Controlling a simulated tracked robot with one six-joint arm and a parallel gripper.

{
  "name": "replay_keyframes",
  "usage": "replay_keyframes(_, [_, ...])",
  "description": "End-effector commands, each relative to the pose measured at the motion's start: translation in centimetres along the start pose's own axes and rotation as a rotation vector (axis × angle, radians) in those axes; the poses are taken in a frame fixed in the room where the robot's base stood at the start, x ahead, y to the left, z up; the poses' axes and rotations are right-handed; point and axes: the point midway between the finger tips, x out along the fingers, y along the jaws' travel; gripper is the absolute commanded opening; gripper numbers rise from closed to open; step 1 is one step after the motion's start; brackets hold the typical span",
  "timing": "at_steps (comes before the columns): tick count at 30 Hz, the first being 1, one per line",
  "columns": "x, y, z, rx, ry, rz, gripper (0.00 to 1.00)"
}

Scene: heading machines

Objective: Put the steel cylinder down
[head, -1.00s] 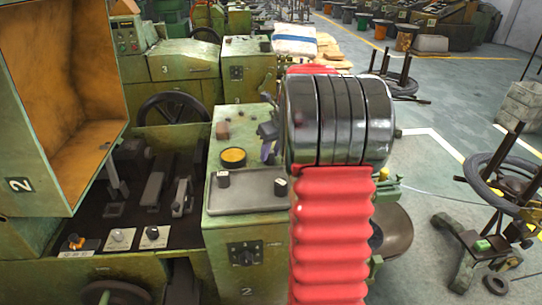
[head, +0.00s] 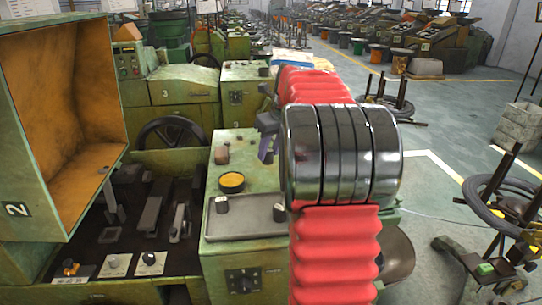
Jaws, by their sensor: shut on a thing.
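My gripper (head: 267,150) shows only in part, as dark and purple pieces just left of my arm's big chrome joint. It is over the top of the green machine (head: 245,255), behind the tray, and is shut on the steel cylinder. The cylinder itself is too small and hidden to make out between the fingers. A grey rectangular tray (head: 242,222) lies on the machine top, in front of the gripper. Two small dark pieces with pale tops stand on it, one at the left (head: 222,204) and one at the right (head: 280,212), partly hidden by my arm.
A yellow-topped round cup (head: 232,182) and brown knobs (head: 222,155) are on the machine top, left of the gripper. An open orange-lined cabinet (head: 70,130) stands at the left. Wire-coil stands (head: 495,210) are at the right. Grey floor (head: 440,165) lies between.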

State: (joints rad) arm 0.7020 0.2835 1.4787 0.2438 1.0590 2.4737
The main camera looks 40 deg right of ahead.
Motion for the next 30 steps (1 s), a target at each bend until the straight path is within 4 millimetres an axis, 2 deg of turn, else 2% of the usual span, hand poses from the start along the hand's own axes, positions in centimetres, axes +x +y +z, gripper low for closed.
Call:
replay_keyframes(23, [0.0, 0.0, 0.1, -0.002, -0.001, 0.000, 0.00])
replay_keyframes(30, [0.6, 1.0, 0.4, -0.062, -0.001, 0.026, 0.00])
